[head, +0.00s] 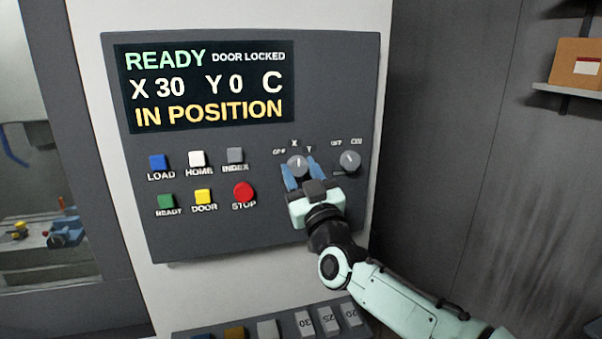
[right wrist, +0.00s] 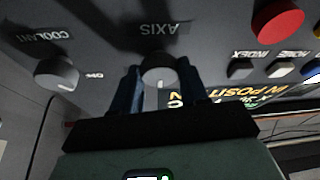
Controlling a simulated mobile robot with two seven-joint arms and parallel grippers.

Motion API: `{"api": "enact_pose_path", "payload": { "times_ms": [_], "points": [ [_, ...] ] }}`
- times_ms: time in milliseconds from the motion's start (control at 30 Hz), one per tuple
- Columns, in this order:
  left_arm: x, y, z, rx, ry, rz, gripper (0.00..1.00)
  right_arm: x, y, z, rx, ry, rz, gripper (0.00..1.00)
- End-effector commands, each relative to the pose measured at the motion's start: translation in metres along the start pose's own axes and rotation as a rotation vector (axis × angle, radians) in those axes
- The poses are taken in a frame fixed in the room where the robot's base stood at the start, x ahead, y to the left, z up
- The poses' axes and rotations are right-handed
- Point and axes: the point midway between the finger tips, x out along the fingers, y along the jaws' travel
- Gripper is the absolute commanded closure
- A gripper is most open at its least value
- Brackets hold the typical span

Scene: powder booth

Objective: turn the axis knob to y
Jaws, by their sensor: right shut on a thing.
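The axis knob (head: 298,162) is a grey round knob on the dark control panel (head: 240,246), with OFF, X and Y marked around its top. Its pale pointer line points roughly up, toward the X. My right gripper (head: 299,171) has its two blue fingers on either side of the knob and is shut on it. In the right wrist view the knob (right wrist: 159,66) sits between the fingers (right wrist: 160,78), below the word AXIS, with its white line showing. My left gripper is not in view.
A coolant knob (head: 350,161) is close to the right. The red stop button (head: 244,191) and several coloured buttons are to the left. The display (head: 208,87) reads READY, DOOR LOCKED, X 30, Y 0, C, IN POSITION.

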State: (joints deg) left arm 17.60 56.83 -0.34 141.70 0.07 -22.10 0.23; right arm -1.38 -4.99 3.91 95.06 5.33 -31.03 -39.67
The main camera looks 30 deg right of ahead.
Motion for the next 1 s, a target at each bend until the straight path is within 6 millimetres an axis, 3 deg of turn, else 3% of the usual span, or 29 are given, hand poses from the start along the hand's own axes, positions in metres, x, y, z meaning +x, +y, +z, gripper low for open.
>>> {"api": "enact_pose_path", "payload": {
  "times_ms": [367, 1000],
  "points": [
    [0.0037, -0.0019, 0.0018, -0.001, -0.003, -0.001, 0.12, -0.0002, -0.0014, 0.0003, 0.119, 0.000, 0.049, 0.87],
    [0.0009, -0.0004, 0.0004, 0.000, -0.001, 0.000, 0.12, 0.0011, -0.0046, -0.0017, 0.618, -0.001, 0.256, 0.87]
  ]
}}
